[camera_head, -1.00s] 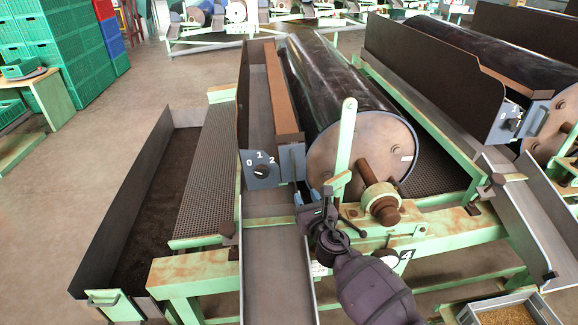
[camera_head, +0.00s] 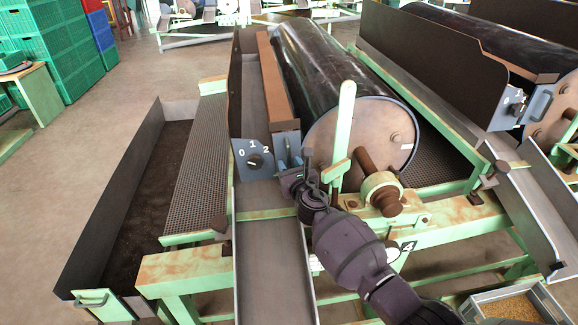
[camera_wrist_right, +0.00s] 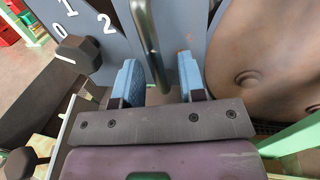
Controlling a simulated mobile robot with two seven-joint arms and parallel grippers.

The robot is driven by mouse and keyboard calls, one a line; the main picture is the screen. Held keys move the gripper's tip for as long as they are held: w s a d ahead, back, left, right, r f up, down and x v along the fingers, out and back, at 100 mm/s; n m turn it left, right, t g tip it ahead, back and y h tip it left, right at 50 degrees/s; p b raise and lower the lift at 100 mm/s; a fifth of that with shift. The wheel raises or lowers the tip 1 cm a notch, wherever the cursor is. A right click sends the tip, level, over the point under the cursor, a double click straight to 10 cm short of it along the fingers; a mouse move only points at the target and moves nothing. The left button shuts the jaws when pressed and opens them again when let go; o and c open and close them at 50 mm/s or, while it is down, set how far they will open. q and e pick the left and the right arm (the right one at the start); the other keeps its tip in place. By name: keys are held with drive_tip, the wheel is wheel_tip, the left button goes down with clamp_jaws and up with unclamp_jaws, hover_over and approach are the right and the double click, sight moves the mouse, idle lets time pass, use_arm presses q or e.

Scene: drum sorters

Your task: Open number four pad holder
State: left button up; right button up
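The drum sorter with the number 4 label (camera_head: 408,246) stands in the middle of the head view. Its pad holder is the long rust-brown piece (camera_head: 277,85) along the left of the black drum (camera_head: 330,75), with a grey-blue end. My right gripper (camera_head: 284,166) is at that end, beside the dial panel (camera_head: 254,158). In the right wrist view, its two blue fingertips (camera_wrist_right: 160,80) are apart. A grey vertical handle bar (camera_wrist_right: 147,40) runs down between them, with gaps visible on both sides. My left gripper is not in view.
A green lever (camera_head: 343,125) stands upright just right of my right gripper. A metal chute (camera_head: 272,270) lies below it. Another sorter's drum (camera_head: 490,40) is at the right. A crate of grain (camera_head: 510,305) is at the lower right.

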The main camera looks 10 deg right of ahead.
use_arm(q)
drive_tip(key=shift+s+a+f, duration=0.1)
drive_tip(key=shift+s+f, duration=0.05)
use_arm(e)
drive_tip(key=shift+w, duration=0.3)
clamp_jaws()
drive_tip(key=shift+s, duration=0.15)
